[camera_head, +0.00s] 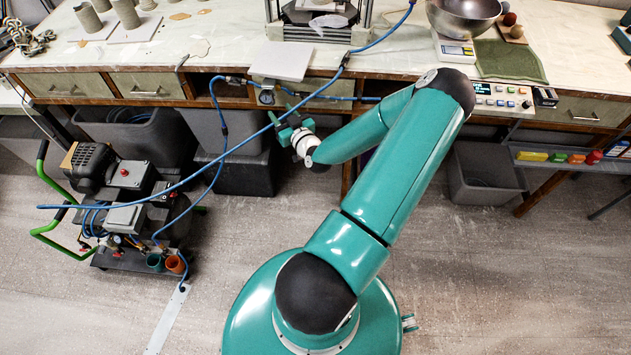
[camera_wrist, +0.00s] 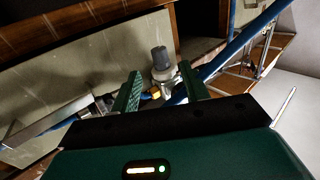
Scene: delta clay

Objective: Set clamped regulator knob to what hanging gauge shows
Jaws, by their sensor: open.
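The regulator (camera_wrist: 163,75) shows in the wrist view with a dark grey cylindrical knob (camera_wrist: 160,58) on a pale metal body and a brass fitting below. In the head view, a small fitting that looks like the regulator (camera_head: 267,96) sits under the bench's front edge, joined to blue hose. My gripper (camera_head: 288,123) is just below and right of it. In the wrist view, the green fingers (camera_wrist: 160,80) are spread to either side of the regulator, with the knob beyond the fingertips; contact is not visible. I cannot make out the hanging gauge or any reading.
Blue hoses (camera_head: 228,150) cross the space around my gripper. A compressor cart (camera_head: 125,200) stands on the floor at left. Dark bins (camera_head: 235,175) are under the bench (camera_head: 215,50). Floor at right is mostly clear.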

